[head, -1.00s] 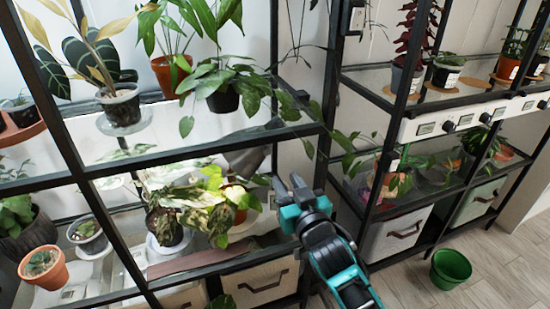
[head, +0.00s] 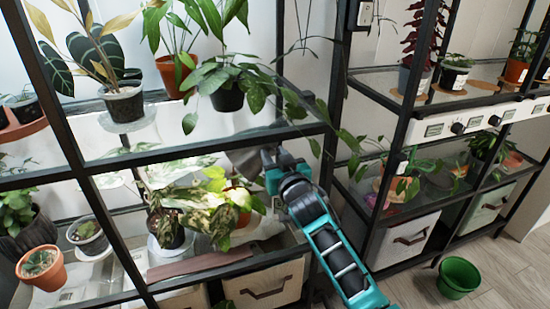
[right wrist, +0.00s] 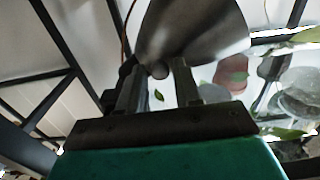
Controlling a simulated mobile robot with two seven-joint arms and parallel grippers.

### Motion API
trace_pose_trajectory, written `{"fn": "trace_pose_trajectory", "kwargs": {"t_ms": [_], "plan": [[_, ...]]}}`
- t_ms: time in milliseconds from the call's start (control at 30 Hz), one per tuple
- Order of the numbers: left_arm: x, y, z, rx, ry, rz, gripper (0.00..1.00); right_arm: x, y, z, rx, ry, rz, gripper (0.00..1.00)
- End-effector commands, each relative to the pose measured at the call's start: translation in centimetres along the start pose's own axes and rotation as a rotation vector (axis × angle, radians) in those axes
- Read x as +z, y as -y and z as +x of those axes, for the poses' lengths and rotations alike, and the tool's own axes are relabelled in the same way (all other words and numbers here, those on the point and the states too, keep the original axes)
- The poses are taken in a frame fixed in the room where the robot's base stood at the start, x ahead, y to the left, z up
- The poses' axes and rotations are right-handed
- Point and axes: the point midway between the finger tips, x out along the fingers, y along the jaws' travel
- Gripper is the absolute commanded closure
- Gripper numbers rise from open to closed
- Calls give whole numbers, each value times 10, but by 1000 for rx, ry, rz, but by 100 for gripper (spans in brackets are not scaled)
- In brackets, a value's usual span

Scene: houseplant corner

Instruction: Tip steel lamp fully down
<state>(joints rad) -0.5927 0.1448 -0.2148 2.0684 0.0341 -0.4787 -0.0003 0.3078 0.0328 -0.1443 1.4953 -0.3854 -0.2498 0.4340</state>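The steel lamp's grey metal shade (head: 246,161) shows in the head view under the upper shelf of the left rack, behind the leaves, partly hidden. In the right wrist view the shade (right wrist: 195,28) fills the top middle, with a small round knob (right wrist: 160,70) at its lower edge. My right gripper (head: 270,160) is just right of the shade. In the right wrist view its two fingers (right wrist: 158,80) are apart, with the knob seen between their tips. I cannot tell whether they touch it. My left gripper is out of view.
Potted plants stand close by, including a variegated one (head: 172,228) left of my right arm. Black rack posts (head: 330,130) and a glass shelf (head: 190,135) surround the lamp. A fabric drawer (head: 265,285) is below. A green pot (head: 458,277) stands on the floor at right.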

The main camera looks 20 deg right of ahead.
Motion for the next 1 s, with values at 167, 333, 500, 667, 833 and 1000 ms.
{"fn": "trace_pose_trajectory", "kwargs": {"t_ms": [167,333,500,667,833,1000], "plan": [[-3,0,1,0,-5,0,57,0,0,0,0,0,0,74],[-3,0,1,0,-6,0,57,0,0,0,0,0,0,90],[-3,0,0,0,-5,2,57,0,0,0,0,0,1,100],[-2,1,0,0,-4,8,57,0,0,0,0,0,1,100],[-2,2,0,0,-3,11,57,0,0,0,0,1,0,100],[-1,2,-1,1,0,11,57,2,-1,0,0,1,-24,100]]}}
